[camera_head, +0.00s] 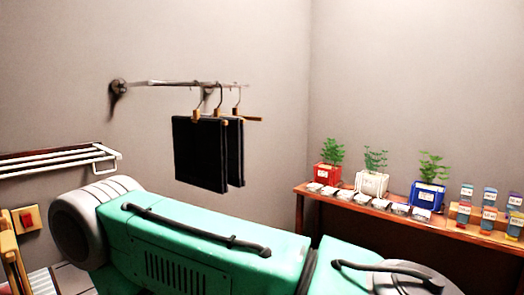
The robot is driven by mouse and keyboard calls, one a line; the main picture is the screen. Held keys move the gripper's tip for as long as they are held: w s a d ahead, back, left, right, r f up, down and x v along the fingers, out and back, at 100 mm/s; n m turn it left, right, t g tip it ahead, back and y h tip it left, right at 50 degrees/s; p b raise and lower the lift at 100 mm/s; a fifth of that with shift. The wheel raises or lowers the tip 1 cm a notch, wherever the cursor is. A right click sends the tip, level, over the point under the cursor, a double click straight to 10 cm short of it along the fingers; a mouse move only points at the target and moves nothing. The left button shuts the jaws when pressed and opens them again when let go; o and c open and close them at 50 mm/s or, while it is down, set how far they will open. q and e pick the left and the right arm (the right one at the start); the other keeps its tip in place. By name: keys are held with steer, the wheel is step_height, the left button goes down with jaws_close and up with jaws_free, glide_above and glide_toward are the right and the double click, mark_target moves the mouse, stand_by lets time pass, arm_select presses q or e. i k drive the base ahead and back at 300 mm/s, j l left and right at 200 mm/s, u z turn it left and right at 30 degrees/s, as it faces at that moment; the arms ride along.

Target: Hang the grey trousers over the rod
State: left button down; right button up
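A metal rod (160,84) is fixed to the wall left of the middle and runs to the right. Hangers with metal hooks hang from its right part. Dark, nearly black folded cloths (200,153) hang down from them side by side. They may be trousers, but I cannot tell. No clearly grey trousers show. A second, lower rack of pale parallel bars (60,160) is on the wall at the far left. Neither of my grippers is in view.
A wooden shelf (301,228) at the right bears potted plants in a red pot (327,176), a white pot (371,183) and a blue pot (427,195). Small pale packets and coloured jars stand there too. The wall around the rod is bare.

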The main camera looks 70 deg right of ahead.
mark_target(200, 143)
steer(key=z, duration=1.85)
steer(key=i+l, duration=0.1)
